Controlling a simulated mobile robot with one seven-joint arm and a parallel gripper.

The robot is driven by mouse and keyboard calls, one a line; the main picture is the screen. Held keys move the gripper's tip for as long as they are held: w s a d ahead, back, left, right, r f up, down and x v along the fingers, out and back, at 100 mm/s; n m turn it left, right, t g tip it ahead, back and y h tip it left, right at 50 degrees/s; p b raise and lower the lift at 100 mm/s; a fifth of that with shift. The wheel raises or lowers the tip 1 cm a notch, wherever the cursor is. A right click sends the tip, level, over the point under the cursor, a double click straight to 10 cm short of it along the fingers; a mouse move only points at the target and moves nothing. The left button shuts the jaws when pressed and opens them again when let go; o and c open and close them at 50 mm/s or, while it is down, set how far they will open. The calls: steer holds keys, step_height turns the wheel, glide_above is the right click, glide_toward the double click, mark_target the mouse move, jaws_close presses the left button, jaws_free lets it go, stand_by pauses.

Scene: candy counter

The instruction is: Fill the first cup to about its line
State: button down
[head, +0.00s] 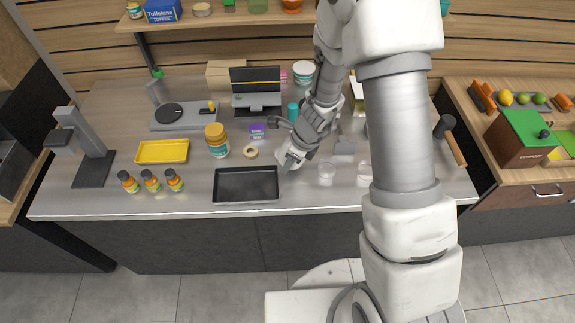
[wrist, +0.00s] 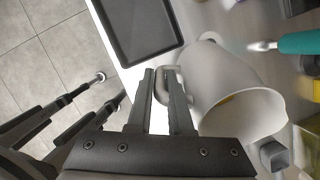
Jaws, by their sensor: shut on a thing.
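My gripper (wrist: 160,78) is shut on the handle of a white jug (wrist: 235,85) in the wrist view. The jug's wide mouth faces the lower right there, and a little yellow shows inside. Its exact tilt is hard to tell.
The black tray (head: 246,197) lies at the counter's front edge. A yellow tray (head: 162,151), several small orange bottles (head: 151,181) and a gold-lidded jar (head: 217,139) stand to the left. A teal-handled tool (wrist: 300,43) shows beside the jug. A mallet (head: 450,140) lies at the right.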

steer(key=d+y+b, duration=0.1)
steer(key=b, duration=0.3)
steer(key=s+d+t+y+b, duration=0.1)
steer(key=b, duration=0.4)
steer(key=shift+f, duration=0.4)
steer(key=shift+f, duration=0.1)
steer(key=y+b, duration=0.1)
steer(key=b, duration=0.2)
steer(key=t+y+b, duration=0.1)
steer(key=b, duration=0.3)
steer(key=shift+s+d+r+y, duration=0.15)
steer(key=shift+d+r+y, duration=0.15)
steer(key=shift+d+y, duration=0.1)
steer(key=shift+f+b, duration=0.15)
steer(key=shift+b, duration=0.35)
